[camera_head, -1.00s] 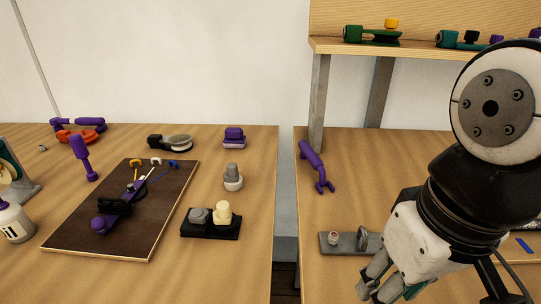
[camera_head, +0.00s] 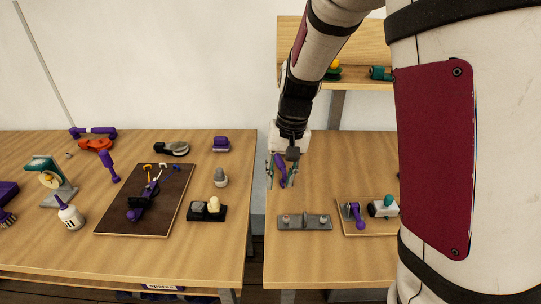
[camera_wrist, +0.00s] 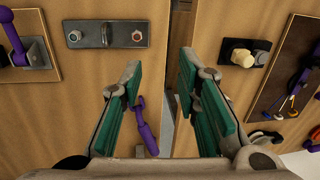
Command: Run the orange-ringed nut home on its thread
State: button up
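A grey metal plate (camera_head: 305,225) lies flat near the front left of the right table, with a small nut on a stud near each end and an upright tab between them. The nuts show as a left nut (camera_wrist: 75,37) and a right nut (camera_wrist: 137,37) in the wrist view. My gripper (camera_head: 281,178) is open and empty above the table, behind the plate. In the wrist view my gripper (camera_wrist: 158,85) has its green-padded fingers wide apart.
A purple tool (camera_wrist: 146,128) lies on the table beyond my fingers. A board with a purple lever (camera_head: 358,215) is right of the plate. A gap separates the left table (camera_head: 120,262), which holds a dark board, a black block and several tools.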

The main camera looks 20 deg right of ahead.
aim_at(286, 217)
jog(key=shift+m+h, duration=0.3)
jog(key=shift+h, duration=0.5)
jog(key=f, duration=0.4)
jog(key=d+f+p, duration=0.1)
jog(key=f, duration=0.4)
jog(key=f+p, duration=0.1)
jog(key=f, duration=0.3)
jog(key=shift+s+d+f, duration=0.2)
jog(key=shift+s+d, duration=0.2)
jog(key=shift+c, duration=1.4)
jog(key=shift+s, duration=0.1)
grip_shut()
jog(key=n, duration=0.5)
jog(key=shift+r+n, duration=0.1)
jog(key=shift+n, duration=0.2)
jog(key=n, duration=0.9)
jog(key=shift+n, duration=0.4)
jog(key=n, duration=0.9)
jog(key=shift+n, duration=2.3)
jog(key=shift+o, duration=2.2)
grip_release()
